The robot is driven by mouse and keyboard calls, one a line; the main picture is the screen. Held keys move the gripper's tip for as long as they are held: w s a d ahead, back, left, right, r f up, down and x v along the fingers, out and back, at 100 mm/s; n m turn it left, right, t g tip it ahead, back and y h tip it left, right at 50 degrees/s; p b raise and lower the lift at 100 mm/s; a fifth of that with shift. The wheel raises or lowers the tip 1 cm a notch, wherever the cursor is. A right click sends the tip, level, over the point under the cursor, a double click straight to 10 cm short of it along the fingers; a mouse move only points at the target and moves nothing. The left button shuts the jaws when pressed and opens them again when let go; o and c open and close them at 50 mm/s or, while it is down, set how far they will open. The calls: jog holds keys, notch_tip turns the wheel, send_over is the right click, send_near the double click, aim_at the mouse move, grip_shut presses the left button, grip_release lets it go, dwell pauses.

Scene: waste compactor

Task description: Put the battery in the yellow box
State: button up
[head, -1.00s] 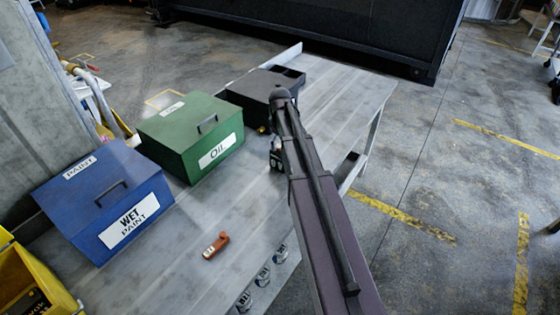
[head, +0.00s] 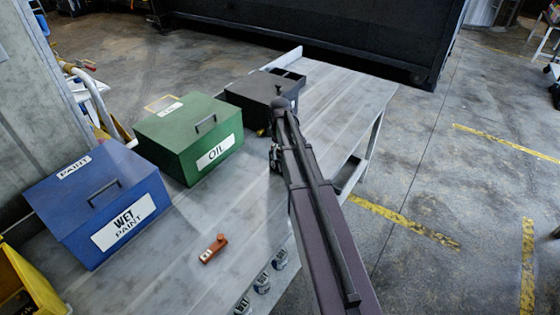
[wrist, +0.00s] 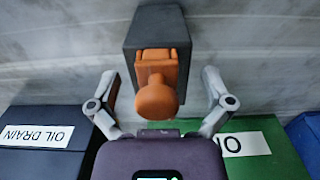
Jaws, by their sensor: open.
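In the wrist view a dark grey block (wrist: 183,35) with an orange, round-ended part (wrist: 156,95) lies between the spread fingers of my gripper (wrist: 160,88). It may be the battery, but I cannot be sure. The fingers are open on either side, with no clear contact. In the head view my arm hides most of the gripper and this block. The yellow box (head: 35,278) is cut off at the lower left corner, with dark contents inside. My gripper is far to its right, over the table.
A blue paint box (head: 95,205), a green oil box (head: 180,140) and a black oil drain box (head: 255,95) stand along the table (head: 340,90). A small orange-red item (head: 213,249) lies in front. Several cans (head: 262,284) line the near edge.

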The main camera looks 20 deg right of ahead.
jog(key=c, duration=1.3)
jog(key=shift+r, duration=0.15)
jog(key=shift+r+p, duration=1.7)
jog(key=shift+p, duration=0.2)
jog(key=s+a+r+p, duration=0.1)
jog(key=s+a, duration=0.1)
jog(key=s, duration=1.3)
jog(key=shift+s+r, duration=0.15)
jog(key=shift+s, duration=0.25)
